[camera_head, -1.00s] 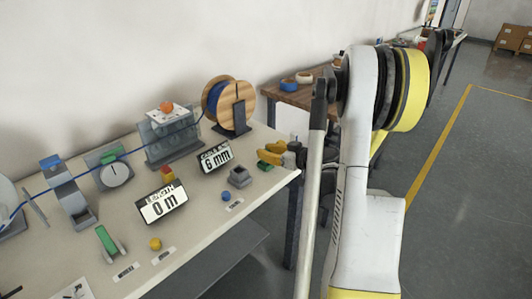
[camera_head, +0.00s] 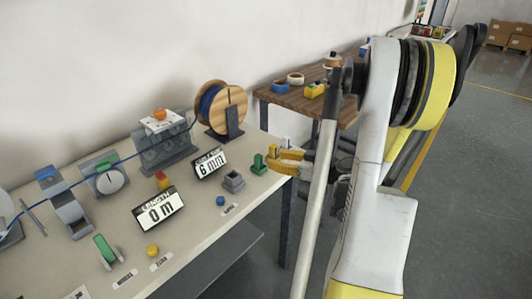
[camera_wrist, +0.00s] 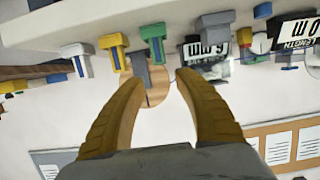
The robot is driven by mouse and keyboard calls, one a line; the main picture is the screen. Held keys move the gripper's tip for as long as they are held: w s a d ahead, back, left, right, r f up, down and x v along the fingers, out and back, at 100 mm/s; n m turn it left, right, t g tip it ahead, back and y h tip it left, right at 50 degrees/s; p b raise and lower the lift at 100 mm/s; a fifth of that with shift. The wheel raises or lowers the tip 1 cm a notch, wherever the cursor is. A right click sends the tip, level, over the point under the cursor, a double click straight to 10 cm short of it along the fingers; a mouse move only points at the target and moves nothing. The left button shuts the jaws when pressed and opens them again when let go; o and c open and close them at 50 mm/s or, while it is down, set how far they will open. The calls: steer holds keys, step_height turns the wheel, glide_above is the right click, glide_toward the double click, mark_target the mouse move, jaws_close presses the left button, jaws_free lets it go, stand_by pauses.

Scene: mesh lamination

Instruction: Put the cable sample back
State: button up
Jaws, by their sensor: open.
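My gripper (camera_head: 281,162) is at the right end of the bench; the wrist view shows its two orange fingers (camera_wrist: 158,77) spread apart with nothing held between them. Close by on the bench are small upright coloured pieces: a green one (camera_head: 259,163), a yellow one (camera_head: 273,151) and a white one (camera_head: 286,143) partly behind the gripper. The wrist view, upside down, shows the green (camera_wrist: 153,38), yellow (camera_wrist: 114,43) and white (camera_wrist: 76,50) pieces in a row beyond the fingertips. I cannot tell which thing is the cable sample.
A wooden reel (camera_head: 240,100) feeds a blue cable (camera_head: 140,153) leftward along the bench (camera_head: 205,228). A grey socket (camera_head: 233,183), a "6 mm" display (camera_head: 210,164) and a "0 m" display (camera_head: 160,210) stand nearby. A brown table (camera_head: 320,105) is behind the gripper.

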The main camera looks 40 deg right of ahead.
steer(key=w+a+r+g+y, duration=0.1)
steer(key=a+r+g, duration=0.1)
steer(key=a, duration=0.7)
steer(key=a+r+g+y, duration=0.1)
steer(key=a+r+g, duration=0.15)
steer(key=a, duration=0.65)
steer(key=s+a+r+g+h, duration=0.3)
steer(key=s+a, duration=0.9)
steer(key=a, duration=0.5)
steer(key=shift+s+r+m, duration=0.2)
steer(key=shift+r+m, duration=0.1)
steer(key=shift+m, duration=0.1)
